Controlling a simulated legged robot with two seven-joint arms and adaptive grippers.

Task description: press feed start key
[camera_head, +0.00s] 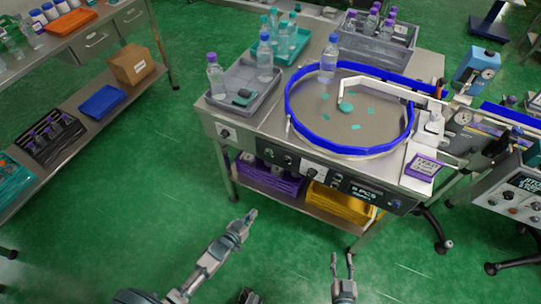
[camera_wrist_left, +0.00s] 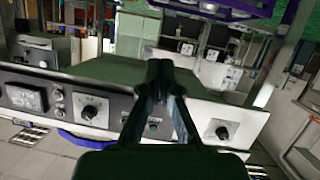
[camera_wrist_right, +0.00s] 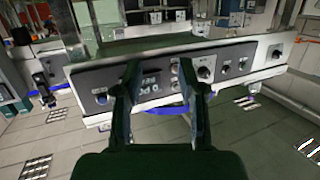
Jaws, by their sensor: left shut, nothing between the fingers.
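The front control panel (camera_head: 297,165) of the machine with the blue-rimmed round table carries knobs, small keys and a display (camera_head: 360,190). I cannot tell which key is the feed start key; labels are too small to read. My left gripper (camera_head: 250,214) is shut and empty, in front of and below the panel, apart from it. In the left wrist view its closed fingertips (camera_wrist_left: 160,66) overlap the panel (camera_wrist_left: 195,120), with a dial knob (camera_wrist_left: 88,112) to their left. My right gripper (camera_head: 342,258) is open and empty, lower right. In the right wrist view its fingers (camera_wrist_right: 166,78) frame the display (camera_wrist_right: 151,83).
Bottles stand in a grey tray (camera_head: 217,101) on the machine's left. Purple (camera_head: 266,180) and yellow (camera_head: 340,205) bins sit on the shelf under the panel. A shelf with a cardboard box (camera_head: 132,66) is at left. Green floor is clear around the grippers.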

